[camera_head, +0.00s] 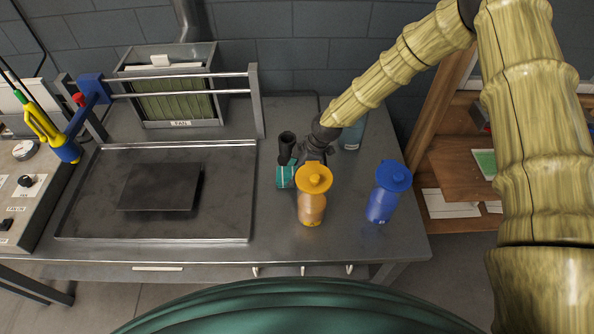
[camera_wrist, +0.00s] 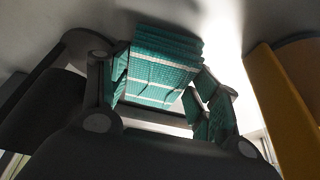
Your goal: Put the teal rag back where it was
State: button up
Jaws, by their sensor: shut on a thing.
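The teal rag is a folded cloth with pale stripes; in the wrist view the rag (camera_wrist: 160,68) sits between the fingers of my gripper (camera_wrist: 165,100). My gripper is shut on it, and part of the cloth bulges out beside the right finger. In the head view a teal patch of the rag (camera_head: 286,177) shows at my gripper (camera_head: 300,165), just behind and left of the orange bottle. The gripper is low over the bench top; I cannot tell whether the rag touches the bench.
The orange bottle (camera_head: 313,197) stands very close to my gripper, with the blue bottle (camera_head: 386,195) to its right. A grey-teal object (camera_head: 351,136) stands behind. The metal tray (camera_head: 90,215) with a dark plate (camera_head: 160,190) is at left. A filter box (camera_head: 172,95) stands at the back.

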jog(key=shift+f, duration=0.1)
jog(key=o, duration=0.9)
jog(key=shift+r, duration=0.25)
jog(key=shift+d+r+b, duration=0.25)
jog(key=shift+r+b, duration=0.15)
jog(key=shift+b+v, duration=2.05)
jog(key=shift+v, duration=3.4)
jog(key=shift+a, duration=0.15)
